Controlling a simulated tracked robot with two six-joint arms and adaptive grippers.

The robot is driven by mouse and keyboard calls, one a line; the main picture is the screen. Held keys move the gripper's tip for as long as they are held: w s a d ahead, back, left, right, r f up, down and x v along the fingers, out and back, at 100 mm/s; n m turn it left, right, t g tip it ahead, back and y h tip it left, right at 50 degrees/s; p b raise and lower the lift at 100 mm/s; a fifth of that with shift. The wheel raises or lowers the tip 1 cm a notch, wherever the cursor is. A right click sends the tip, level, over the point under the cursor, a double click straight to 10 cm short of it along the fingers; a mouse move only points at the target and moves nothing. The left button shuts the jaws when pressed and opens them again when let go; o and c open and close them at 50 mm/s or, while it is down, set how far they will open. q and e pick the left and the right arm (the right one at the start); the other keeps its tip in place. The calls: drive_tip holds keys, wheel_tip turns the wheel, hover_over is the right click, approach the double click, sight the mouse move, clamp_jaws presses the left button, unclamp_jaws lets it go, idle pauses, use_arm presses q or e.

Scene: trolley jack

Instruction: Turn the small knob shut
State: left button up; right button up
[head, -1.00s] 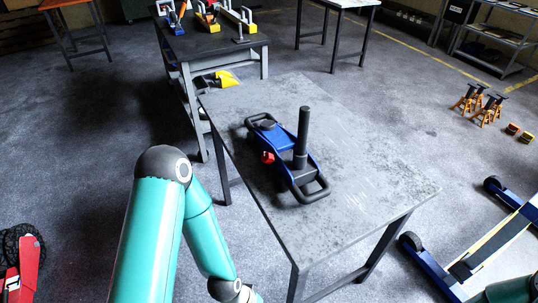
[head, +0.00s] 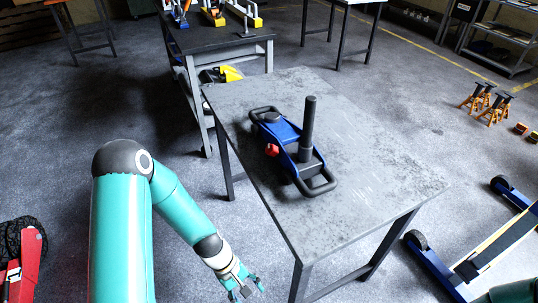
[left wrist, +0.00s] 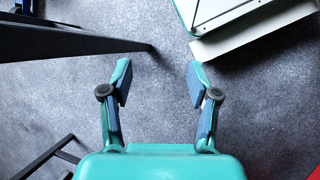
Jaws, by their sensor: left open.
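The small red knob (head: 271,150) is on the near left side of the blue trolley jack (head: 282,131), which rests on the grey table. A dark upright post (head: 309,122) rises from the jack, and black handles are at both ends. My left gripper (head: 248,288) is low in front of the table's left side, below the tabletop and apart from the jack. In the left wrist view my left gripper (left wrist: 160,80) is open and empty over the floor. The knob and jack are not in that view. My right gripper is not in view.
The grey table (head: 372,180) has free room around the jack. Its near edge and legs stand beside my left gripper. A dark workbench (head: 215,38) with tools is behind. Orange stands (head: 490,106) and a blue wheeled frame (head: 450,275) are at the right.

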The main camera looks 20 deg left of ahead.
use_arm(q)
drive_tip(key=w+a+r+n+t+h+b, duration=0.25)
drive_tip(key=w+a+r+n+h, duration=0.2)
drive_tip(key=w+n, duration=0.35)
drive_tip(key=n+t+h+b, duration=0.2)
drive_tip(key=n+t, duration=0.6)
drive_tip(key=t, duration=0.4)
approach(267, 150)
drive_tip(key=shift+g, duration=0.25)
drive_tip(key=p+x, duration=0.1)
drive_tip(key=x, duration=0.9)
drive_tip(key=shift+w+d+r+p, duration=0.15)
drive_tip(key=shift+d+p, duration=0.05)
drive_tip(key=shift+p, duration=0.2)
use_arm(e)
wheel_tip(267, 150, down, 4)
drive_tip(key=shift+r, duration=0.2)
